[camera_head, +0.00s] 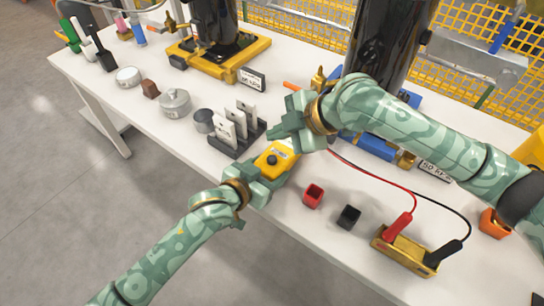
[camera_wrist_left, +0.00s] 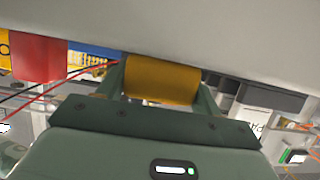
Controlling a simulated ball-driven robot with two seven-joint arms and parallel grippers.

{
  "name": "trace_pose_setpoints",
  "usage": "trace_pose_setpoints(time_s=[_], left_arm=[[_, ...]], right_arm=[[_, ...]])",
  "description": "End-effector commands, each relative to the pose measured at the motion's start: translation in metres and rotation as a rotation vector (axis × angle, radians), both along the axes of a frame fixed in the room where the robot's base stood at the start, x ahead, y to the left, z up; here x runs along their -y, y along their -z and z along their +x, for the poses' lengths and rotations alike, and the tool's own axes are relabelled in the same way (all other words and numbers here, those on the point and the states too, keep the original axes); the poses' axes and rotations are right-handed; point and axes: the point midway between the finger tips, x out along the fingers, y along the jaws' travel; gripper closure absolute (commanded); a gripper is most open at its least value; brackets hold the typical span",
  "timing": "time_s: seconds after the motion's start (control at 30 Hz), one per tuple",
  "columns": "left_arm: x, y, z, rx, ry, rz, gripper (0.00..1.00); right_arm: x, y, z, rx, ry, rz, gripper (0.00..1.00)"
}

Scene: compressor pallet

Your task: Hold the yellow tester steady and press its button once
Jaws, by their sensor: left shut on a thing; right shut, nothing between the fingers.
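The yellow tester (camera_head: 277,158) is at the middle of the white table, near its front edge. It has a dark round button (camera_head: 271,160) on its top face. My left gripper (camera_head: 268,172) is shut on the tester from the front. In the left wrist view the tester (camera_wrist_left: 162,80) sits between both fingers.
A dark rack (camera_head: 238,138) with white cards stands close left of my right gripper. A yellow block (camera_head: 406,252) with red and black leads lies farther right. Metal pots (camera_head: 175,103) stand at left.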

Motion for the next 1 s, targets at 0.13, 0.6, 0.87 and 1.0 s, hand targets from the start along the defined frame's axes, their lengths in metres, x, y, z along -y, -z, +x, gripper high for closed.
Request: trace_pose_setpoints(time_s=[0.13, 0.6, 0.87, 1.0], left_arm=[[0.0, 0.002, -0.001, -0.004, 0.0, 0.003, 0.67], [0.0, 0.001, 0.0, -0.002, 0.0, 0.002, 0.09], [-0.005, -0.002, -0.007, -0.001, 0.0, 0.0, 0.09], [-0.02, -0.012, -0.027, -0.001, 0.001, 0.002, 0.09]], right_arm=[[0.0, 0.0, 0.0, 0.0, 0.0, 0.0, 1.0], [0.0, 0.0, 0.0, 0.0, 0.0, 0.0, 1.0], [0.0, 0.0, 0.0, 0.0, 0.0, 0.0, 1.0], [0.0, 0.0, 0.0, 0.0, 0.0, 0.0, 1.0]])
